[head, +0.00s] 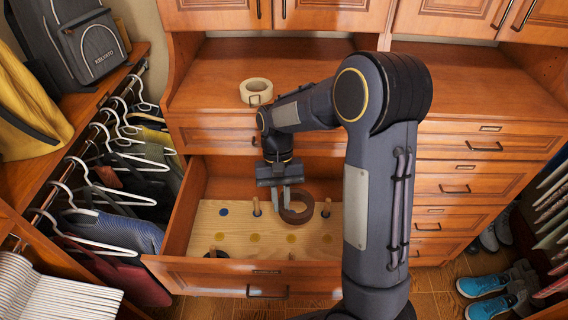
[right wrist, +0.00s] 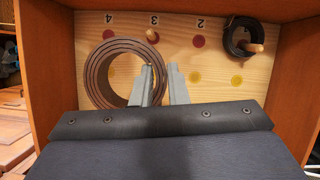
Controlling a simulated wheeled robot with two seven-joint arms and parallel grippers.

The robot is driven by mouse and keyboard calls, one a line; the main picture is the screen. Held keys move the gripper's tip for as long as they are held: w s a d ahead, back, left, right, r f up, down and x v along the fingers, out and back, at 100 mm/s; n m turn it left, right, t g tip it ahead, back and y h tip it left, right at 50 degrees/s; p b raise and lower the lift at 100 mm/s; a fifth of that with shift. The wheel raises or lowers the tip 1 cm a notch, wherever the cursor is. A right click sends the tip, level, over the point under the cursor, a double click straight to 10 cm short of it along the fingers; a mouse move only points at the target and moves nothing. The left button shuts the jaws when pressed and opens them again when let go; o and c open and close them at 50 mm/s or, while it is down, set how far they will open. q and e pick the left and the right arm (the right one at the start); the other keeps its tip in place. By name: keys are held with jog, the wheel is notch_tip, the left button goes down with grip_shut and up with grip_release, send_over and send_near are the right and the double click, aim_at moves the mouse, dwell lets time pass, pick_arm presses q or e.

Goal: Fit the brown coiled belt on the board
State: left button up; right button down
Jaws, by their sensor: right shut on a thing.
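The brown coiled belt (head: 308,214) is a ring-shaped roll, held above the board in the open drawer. It also shows in the right wrist view (right wrist: 95,76), with its open centre facing the camera. My right gripper (head: 283,197) is shut on one side of the coil wall, with one finger inside the ring and one outside; it also shows in the right wrist view (right wrist: 164,84). The board (head: 240,225) is pale wood with upright pegs, coloured dots and numbers. One bare peg (right wrist: 152,36) stands near number 3. Whether the belt touches the board is unclear. My left gripper is out of view.
A dark coil (right wrist: 238,40) sits around a peg near the board's corner. A cream coil (head: 257,91) rests on the counter above. The drawer walls (head: 180,225) enclose the board closely. Hanging clothes (head: 135,230) are at the left, and shoes (head: 485,285) at the right.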

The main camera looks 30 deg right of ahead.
aim_at(282, 217)
jog(key=s+f+m, duration=0.1)
jog(key=m, duration=0.1)
jog(key=s+a+f+m+t+y, duration=0.1)
jog(key=m, duration=0.1)
jog(key=s+a+f+m+y, duration=0.1)
jog(key=f+m, duration=0.1)
jog(key=shift+s+f+m+t, duration=0.1)
jog(key=shift+s+m+t, duration=0.1)
jog(key=shift+m+t, duration=0.15)
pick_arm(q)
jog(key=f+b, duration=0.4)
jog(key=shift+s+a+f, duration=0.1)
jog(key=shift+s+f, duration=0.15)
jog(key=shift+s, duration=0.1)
pick_arm(e)
jog(key=shift+m, duration=0.55)
jog(key=f, duration=0.4)
jog(key=shift+s+a+f, duration=0.1)
jog(key=shift+s+f, duration=0.1)
jog(key=shift+f, duration=0.05)
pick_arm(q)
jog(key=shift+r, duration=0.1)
pick_arm(e)
jog(key=shift+w+a, duration=0.15)
jog(key=shift+w, duration=0.1)
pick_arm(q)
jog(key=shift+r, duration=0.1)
pick_arm(e)
jog(key=shift+w+a, duration=0.2)
jog(key=shift+w, duration=0.15)
